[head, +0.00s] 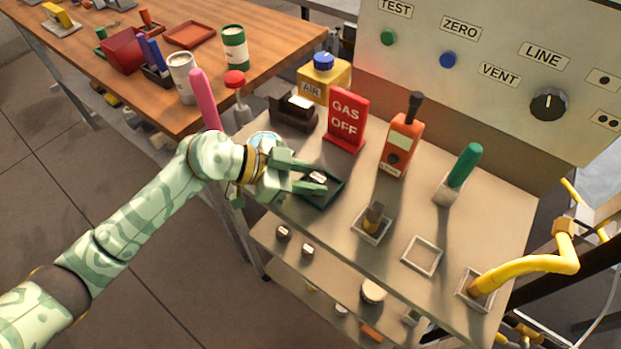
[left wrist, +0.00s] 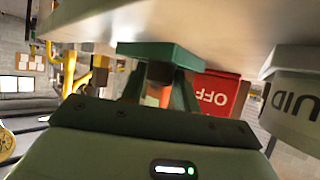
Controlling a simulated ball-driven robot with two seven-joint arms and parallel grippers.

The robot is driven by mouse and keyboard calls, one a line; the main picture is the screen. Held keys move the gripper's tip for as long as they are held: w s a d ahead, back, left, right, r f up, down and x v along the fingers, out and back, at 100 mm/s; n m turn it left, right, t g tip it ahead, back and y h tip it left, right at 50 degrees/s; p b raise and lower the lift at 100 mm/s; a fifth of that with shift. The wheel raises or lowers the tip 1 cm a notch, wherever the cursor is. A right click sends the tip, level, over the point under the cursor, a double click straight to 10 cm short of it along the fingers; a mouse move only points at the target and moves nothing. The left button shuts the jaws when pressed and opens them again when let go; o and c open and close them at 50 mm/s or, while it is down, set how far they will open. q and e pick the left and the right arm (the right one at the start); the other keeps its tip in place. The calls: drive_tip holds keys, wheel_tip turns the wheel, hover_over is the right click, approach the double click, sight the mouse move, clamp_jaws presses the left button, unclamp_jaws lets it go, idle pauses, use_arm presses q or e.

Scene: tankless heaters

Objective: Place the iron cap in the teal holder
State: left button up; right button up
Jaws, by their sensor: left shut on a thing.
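The teal holder (head: 326,201) is a small, dark, square tray on the beige shelf top. It also shows in the left wrist view (left wrist: 162,50), where the picture is turned over. My left gripper (head: 317,178) reaches over the holder from the left, with its green fingers shut on the iron cap (head: 319,177). The cap is small and dark with a pale label. In the left wrist view the cap (left wrist: 160,72) sits between the fingers, right at the holder; I cannot tell whether it rests on the holder's floor. My right gripper is not in view.
A red GAS OFF sign (head: 346,119), an orange meter (head: 401,143) and a dark stand (head: 292,117) are behind the holder. A green-handled tool (head: 459,173), a square frame (head: 422,255) and a yellow pipe (head: 530,267) are to the right. A fluid can shows in the left wrist view (left wrist: 298,92).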

use_arm(q)
drive_tip(key=o, duration=1)
drive_tip(key=p+v, duration=0.4)
drive_tip(key=v, duration=0.7)
drive_tip(key=shift+r, duration=0.25)
drive_tip(key=shift+s+a+r, duration=0.1)
drive_tip(key=shift+a+r, duration=0.05)
drive_tip(key=shift+a, duration=0.3)
